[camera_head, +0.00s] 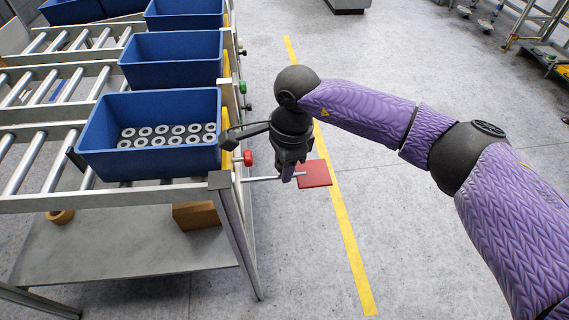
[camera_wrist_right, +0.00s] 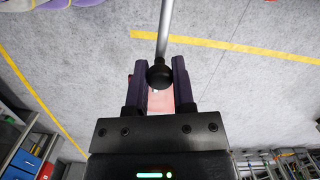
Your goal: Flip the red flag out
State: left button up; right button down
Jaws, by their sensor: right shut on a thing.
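The red flag (camera_head: 315,174) is a flat red plate at the end of a thin metal rod (camera_head: 262,179). It sticks out to the right of the roller rack, above the floor. My right gripper (camera_head: 289,174) points down and is shut on the rod close to the flag. In the right wrist view, a black round knob (camera_wrist_right: 160,76) on the rod (camera_wrist_right: 165,30) sits between the fingers of my right gripper (camera_wrist_right: 160,82). Part of the red flag (camera_wrist_right: 161,101) shows between the fingers, mostly hidden. My left gripper is out of view.
A roller rack (camera_head: 228,198) stands at the left with several blue bins; the nearest bin (camera_head: 150,162) holds grey rings. A red knob (camera_head: 248,158) sits on the rack's side.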

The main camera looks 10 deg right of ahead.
jog(key=shift+a+r, duration=0.1)
jog(key=shift+r, duration=0.05)
jog(key=c, duration=0.8)
grip_release()
jog(key=shift+o, duration=1.1)
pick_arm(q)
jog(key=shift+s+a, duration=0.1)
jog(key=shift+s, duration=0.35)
pick_arm(e)
jog(key=shift+o, duration=0.7)
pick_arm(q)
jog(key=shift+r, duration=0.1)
pick_arm(e)
jog(key=r, duration=0.3)
jog(key=r+p, duration=0.1)
jog(key=r, duration=0.2)
jog(key=d+r+p, duration=0.1)
jog(key=r, duration=0.2)
jog(key=shift+r, duration=0.4)
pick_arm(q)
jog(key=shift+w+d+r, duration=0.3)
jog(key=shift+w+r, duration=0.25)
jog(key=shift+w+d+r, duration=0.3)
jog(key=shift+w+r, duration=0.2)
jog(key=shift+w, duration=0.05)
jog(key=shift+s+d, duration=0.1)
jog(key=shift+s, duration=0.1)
